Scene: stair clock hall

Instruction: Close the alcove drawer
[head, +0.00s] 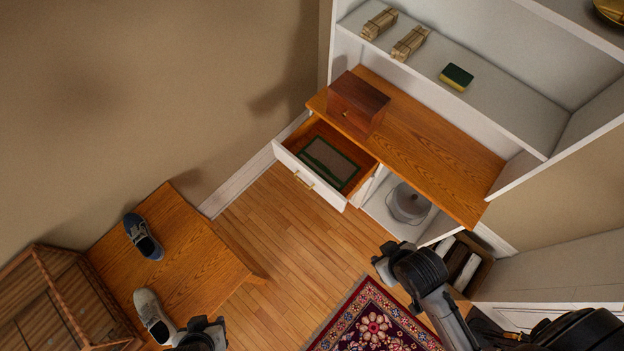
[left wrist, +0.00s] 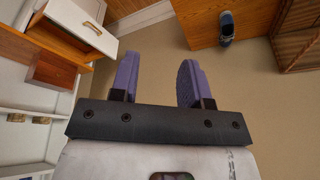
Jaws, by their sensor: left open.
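The alcove drawer (head: 309,175) has a white front with a brass handle. It stands pulled out from the left part of the white cabinet under the wooden top (head: 430,155). A dark green-edged flat item (head: 329,163) lies inside it. The drawer also shows in the left wrist view (left wrist: 80,27) at the upper left. My left gripper (head: 203,328) is at the bottom of the head view, left of the drawer and apart from it. Its purple fingers (left wrist: 157,80) are spread with nothing between them. My right gripper (head: 385,262) is right of the drawer; its jaws are unclear.
A wooden box (head: 357,102) sits on the cabinet top. A wooden bench (head: 190,240) with two shoes stands at left. A patterned rug (head: 372,322) lies at the bottom. Bare floor (head: 285,225) is clear before the drawer. A bucket (head: 408,203) sits in the open compartment.

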